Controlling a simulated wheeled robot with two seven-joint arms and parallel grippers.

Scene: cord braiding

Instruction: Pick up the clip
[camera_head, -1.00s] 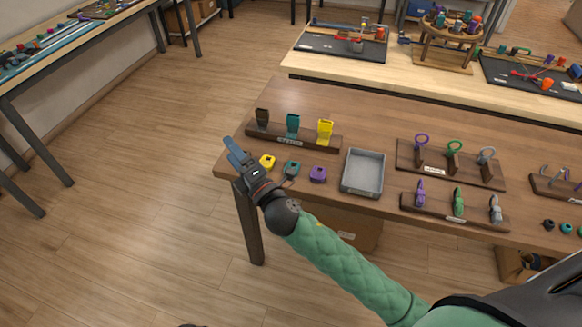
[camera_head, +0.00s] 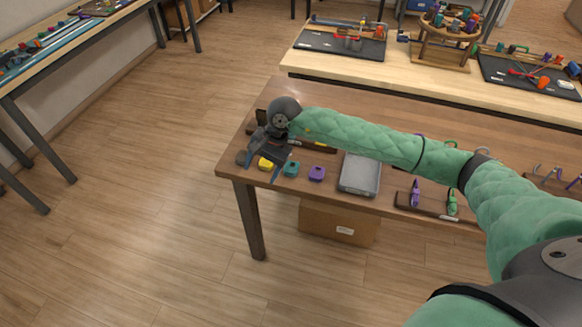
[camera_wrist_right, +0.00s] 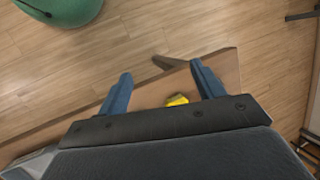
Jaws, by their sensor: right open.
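Small clips lie in a row along the front left edge of the brown table: a dark grey one (camera_head: 243,158), a yellow one (camera_head: 265,163), a teal one (camera_head: 291,169) and a purple one (camera_head: 317,173). The frames do not show which is the task's clip. My right gripper (camera_head: 261,172) is open and empty, pointing down over the left end of the row, around the yellow clip in the picture. In the right wrist view the yellow clip (camera_wrist_right: 177,100) shows between the open fingers (camera_wrist_right: 164,88), nearer the right one. My left gripper is not in view.
A grey tray (camera_head: 359,188) stands right of the purple clip. A wooden rack (camera_head: 325,147) behind the row is mostly hidden by my right arm. More racks (camera_head: 432,207) stand further right. The table's left edge is close to the gripper.

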